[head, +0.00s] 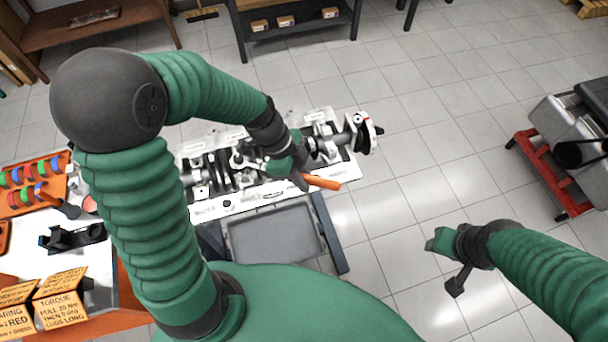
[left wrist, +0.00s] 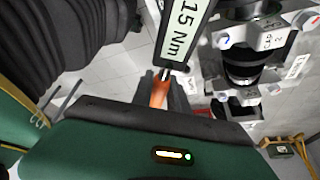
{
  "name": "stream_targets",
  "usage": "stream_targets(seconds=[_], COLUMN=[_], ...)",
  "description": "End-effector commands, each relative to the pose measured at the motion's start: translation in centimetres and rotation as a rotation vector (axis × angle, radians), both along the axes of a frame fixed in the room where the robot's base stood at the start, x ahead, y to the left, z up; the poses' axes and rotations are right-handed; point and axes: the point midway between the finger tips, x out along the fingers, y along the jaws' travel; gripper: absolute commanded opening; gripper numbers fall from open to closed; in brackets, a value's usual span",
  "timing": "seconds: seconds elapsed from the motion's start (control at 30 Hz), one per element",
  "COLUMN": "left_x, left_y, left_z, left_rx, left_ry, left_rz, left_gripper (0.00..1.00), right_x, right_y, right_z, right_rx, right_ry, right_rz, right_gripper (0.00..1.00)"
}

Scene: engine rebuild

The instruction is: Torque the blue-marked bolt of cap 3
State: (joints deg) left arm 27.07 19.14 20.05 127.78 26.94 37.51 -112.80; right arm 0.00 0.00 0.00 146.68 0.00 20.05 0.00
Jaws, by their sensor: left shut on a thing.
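My left gripper (head: 298,174) is shut on the orange handle (head: 323,183) of a torque wrench, over the front of the engine block (head: 235,205). In the left wrist view the fingers (left wrist: 160,92) close around the orange handle (left wrist: 159,94). The wrench's display (left wrist: 183,30) reads "15 Nm", with its upper end cut off. A bearing cap marked "CAP 2" (left wrist: 266,41) lies to the right of the wrench, with a blue mark beside it. I cannot pick out cap 3 or where the wrench head sits. My right gripper (head: 442,241) hangs over the floor, away from the block.
An orange tray of coloured rings (head: 38,172) and yellow instruction cards (head: 58,300) are on the left bench. A grey tray (head: 275,235) lies before the block. A red stand (head: 540,175) with machinery is at the right. Open tiled floor (head: 420,150) lies between.

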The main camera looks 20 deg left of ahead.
Motion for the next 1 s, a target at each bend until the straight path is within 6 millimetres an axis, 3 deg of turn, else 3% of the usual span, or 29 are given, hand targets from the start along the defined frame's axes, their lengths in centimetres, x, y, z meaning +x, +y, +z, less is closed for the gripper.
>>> stream_targets(seconds=[1.0], left_x=[-0.60], left_y=[-0.07], left_z=[0.03], left_rx=[0.000], left_ry=[0.000], left_rz=[-0.037], left_gripper=[0.00], right_x=[0.01], right_y=[0.00], right_z=[0.02], right_rx=[0.000], right_ry=[0.000], right_rz=[0.000], right_gripper=[0.44])
